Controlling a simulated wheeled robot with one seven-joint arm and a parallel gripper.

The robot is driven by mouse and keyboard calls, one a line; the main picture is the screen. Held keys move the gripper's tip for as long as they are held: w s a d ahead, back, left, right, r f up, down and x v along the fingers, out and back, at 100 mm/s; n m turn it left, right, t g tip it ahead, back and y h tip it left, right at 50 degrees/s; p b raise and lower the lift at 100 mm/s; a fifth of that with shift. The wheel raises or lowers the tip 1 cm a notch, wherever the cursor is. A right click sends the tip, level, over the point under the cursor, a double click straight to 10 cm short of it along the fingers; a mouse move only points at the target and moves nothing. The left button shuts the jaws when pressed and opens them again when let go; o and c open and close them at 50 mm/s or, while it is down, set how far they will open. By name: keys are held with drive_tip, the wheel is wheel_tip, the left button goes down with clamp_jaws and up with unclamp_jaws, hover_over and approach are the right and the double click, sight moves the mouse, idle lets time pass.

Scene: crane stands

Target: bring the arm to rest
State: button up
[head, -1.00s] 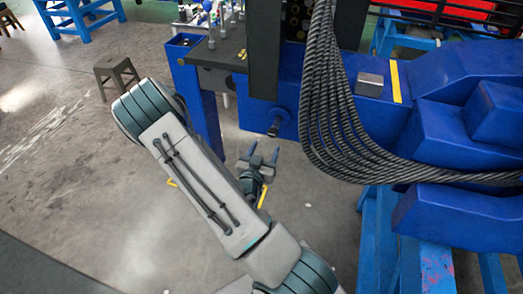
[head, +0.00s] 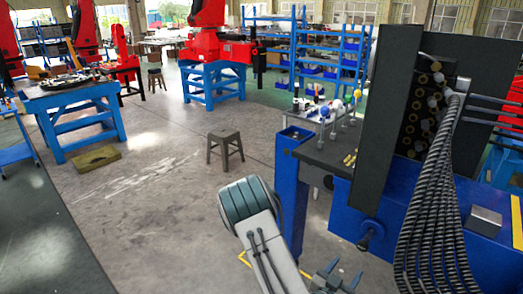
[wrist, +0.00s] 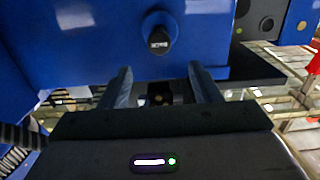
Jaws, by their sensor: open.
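My gripper (head: 340,277) is at the bottom of the head view, in front of the blue machine (head: 352,190). Its two fingers are apart with nothing between them. In the wrist view my gripper (wrist: 160,88) also shows spread fingers. They point toward the blue machine body, with a dark round knob (wrist: 158,36) just above and beyond them. The same knob (head: 366,240) shows in the head view above the fingers. My grey arm comes up from the bottom edge and bends at a teal-banded joint. The lower arm is out of the frame.
Thick black cables (head: 432,215) hang at the right. A grey stool (head: 225,146) stands on open floor beyond my arm. A blue table (head: 75,112) is at the left, and red robots on blue stands (head: 212,82) are at the back.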

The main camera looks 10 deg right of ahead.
drive_tip(key=w+a+f+m+g+y+b, duration=0.1)
drive_tip(key=w+a+g+y, duration=0.2)
drive_tip(key=w+a+y, duration=0.25)
drive_tip(key=s+a+r+n+y+b, duration=0.1)
drive_tip(key=s+a+r+n+y, duration=0.15)
drive_tip(key=a+r+y, duration=0.55)
drive_tip(key=s+a+r+n+g+b, duration=0.1)
drive_tip(key=s+r+n, duration=0.3)
drive_tip(key=s, duration=0.4)
drive_tip(key=s+a+r+n+g+b, duration=0.1)
drive_tip(key=s+a+r+n+g, duration=0.1)
drive_tip(key=s+r, duration=0.4)
drive_tip(key=s+n+g, duration=0.1)
drive_tip(key=s+n, duration=0.1)
drive_tip(key=s, duration=0.1)
drive_tip(key=shift+s+r+g, duration=0.15)
drive_tip(key=shift+r+g, duration=0.15)
